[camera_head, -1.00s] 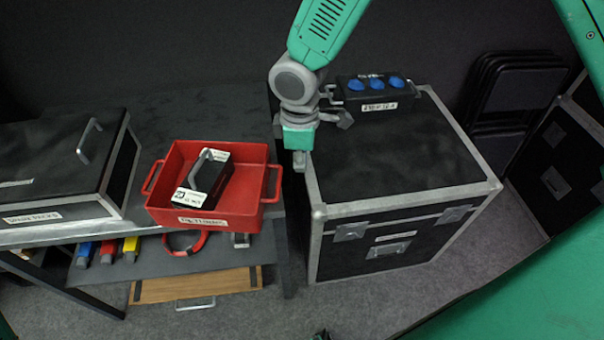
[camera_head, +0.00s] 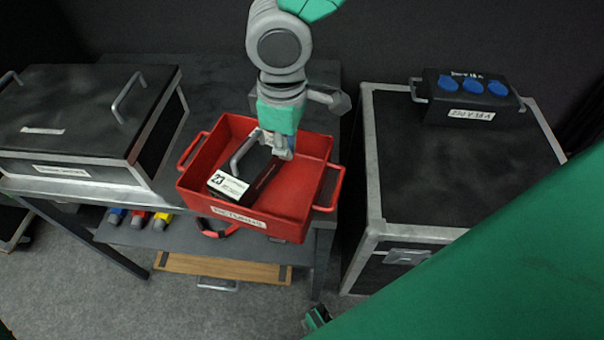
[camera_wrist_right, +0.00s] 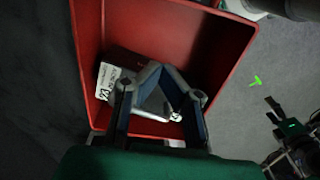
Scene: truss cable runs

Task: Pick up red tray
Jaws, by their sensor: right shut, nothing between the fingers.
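The red tray (camera_head: 305,185) sits on the dark top of a shelf table, with a handle at each end and a white label on its front. A black box with a white label and a grey handle (camera_head: 230,187) lies inside it, toward the left. My right gripper (camera_head: 281,146) is over the tray's inside, near its back wall, shut and empty. It hides part of the box and the back wall. In the right wrist view the fingers (camera_wrist_right: 163,92) show in front of the box and the tray (camera_wrist_right: 185,30).
A black case with grey handles (camera_head: 85,115) stands left of the tray. A larger black case (camera_head: 450,170) on the right carries a black box with blue sockets (camera_head: 470,95). Blue, red and yellow items and a red ring (camera_head: 215,229) lie on the lower shelf.

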